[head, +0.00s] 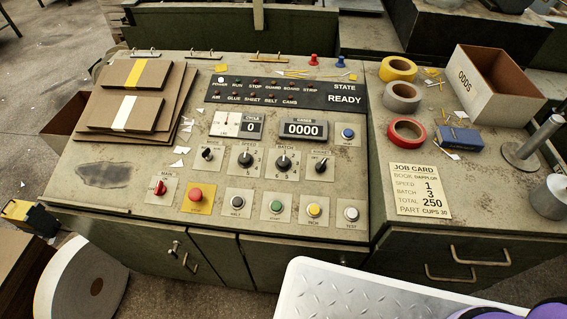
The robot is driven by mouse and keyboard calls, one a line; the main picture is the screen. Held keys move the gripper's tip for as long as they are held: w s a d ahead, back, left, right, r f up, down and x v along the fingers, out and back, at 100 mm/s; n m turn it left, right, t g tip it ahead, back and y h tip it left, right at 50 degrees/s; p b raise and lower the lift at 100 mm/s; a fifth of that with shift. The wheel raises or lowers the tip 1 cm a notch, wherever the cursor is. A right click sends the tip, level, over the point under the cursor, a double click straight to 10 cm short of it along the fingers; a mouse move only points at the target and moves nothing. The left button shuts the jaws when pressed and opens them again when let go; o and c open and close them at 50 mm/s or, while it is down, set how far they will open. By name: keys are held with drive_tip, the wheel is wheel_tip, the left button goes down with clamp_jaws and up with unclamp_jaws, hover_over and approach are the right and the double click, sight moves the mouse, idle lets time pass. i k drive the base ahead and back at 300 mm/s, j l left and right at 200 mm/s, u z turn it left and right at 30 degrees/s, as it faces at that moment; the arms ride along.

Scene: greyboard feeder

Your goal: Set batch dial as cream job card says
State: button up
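The batch dial (283,163) is a black knob on a pale square plate in the middle of the grey-green control panel, with small numbers around it. Its white mark seems to point upward, but the number it stands at is too small to tell. The cream job card (420,191) lies flat on the right part of the top. It reads speed 1, batch 3, total 250. My gripper is not in view.
The similar speed dial (246,160) is left of the batch dial, and a smaller selector knob (320,164) is right of it. Below are a red mushroom button (195,194) and several push buttons. Tape rolls (406,131) and an open box (502,83) stand at right.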

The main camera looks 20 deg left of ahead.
sight(282, 164)
drive_tip(key=j+u, duration=0.15)
drive_tip(key=u, duration=0.3)
drive_tip(key=j+u, duration=0.15)
drive_tip(key=u, duration=0.3)
